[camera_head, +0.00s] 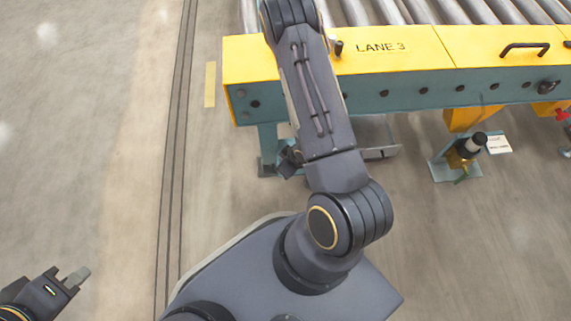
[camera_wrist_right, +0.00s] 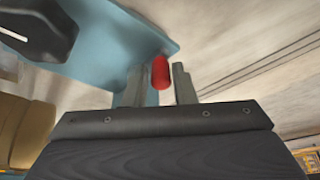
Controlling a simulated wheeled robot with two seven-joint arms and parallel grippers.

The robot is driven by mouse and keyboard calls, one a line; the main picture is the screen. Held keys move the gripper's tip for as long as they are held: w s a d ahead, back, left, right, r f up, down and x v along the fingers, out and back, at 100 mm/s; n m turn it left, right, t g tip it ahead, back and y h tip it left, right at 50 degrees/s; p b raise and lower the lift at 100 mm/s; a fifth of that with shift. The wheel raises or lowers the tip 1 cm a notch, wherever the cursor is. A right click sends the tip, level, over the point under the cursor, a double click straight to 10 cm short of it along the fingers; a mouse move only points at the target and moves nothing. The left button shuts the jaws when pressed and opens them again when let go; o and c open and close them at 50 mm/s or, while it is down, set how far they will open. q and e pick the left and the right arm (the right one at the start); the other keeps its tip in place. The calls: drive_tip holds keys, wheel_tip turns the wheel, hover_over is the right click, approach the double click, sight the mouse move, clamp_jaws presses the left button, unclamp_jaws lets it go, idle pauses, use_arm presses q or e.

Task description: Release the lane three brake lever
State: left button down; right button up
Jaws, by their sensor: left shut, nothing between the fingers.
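The yellow and teal conveyor end marked LANE 3 (camera_head: 380,47) stands at the top of the head view. The red grip (camera_wrist_right: 160,72), likely that of the brake lever, shows in the right wrist view against a light blue panel. My right gripper (camera_wrist_right: 162,84) has its two fingers apart, one on each side of the red grip. I cannot tell whether either finger touches it. In the head view my right arm reaches over the conveyor end, and I cannot make out its gripper or the lever there. My left gripper (camera_head: 80,276) is shut and empty at the lower left, away from the conveyor.
Rollers (camera_head: 430,12) run along the top of the conveyor. A black handle (camera_head: 524,48) sits on the yellow cover at right. A black-topped fitting with a tag (camera_head: 499,143) stands below, and a red part (camera_head: 562,115) shows at the right edge. The floor at left is clear.

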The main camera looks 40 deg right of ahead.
drive_tip(key=p+v, duration=0.3)
drive_tip(key=v, duration=0.4)
drive_tip(key=shift+s+r+p, duration=0.15)
drive_tip(key=shift+r+p, duration=0.2)
idle(0.4)
drive_tip(key=w+r+m+t, duration=0.1)
drive_tip(key=w+r+m, duration=0.1)
drive_tip(key=r, duration=0.8)
drive_tip(key=w+r+m, duration=0.2)
drive_tip(key=r, duration=0.7)
drive_tip(key=s+a+r+y, duration=0.1)
drive_tip(key=s+a+r, duration=0.3)
drive_tip(key=s+r, duration=0.25)
drive_tip(key=s+a+r+y, duration=0.2)
drive_tip(key=s+a+r, duration=0.3)
drive_tip(key=r, duration=0.2)
drive_tip(key=r+p, duration=3.6)
drive_tip(key=shift+w+d+r+p, duration=0.2)
drive_tip(key=shift+w+d+p, duration=0.05)
drive_tip(key=shift+w+p, duration=0.1)
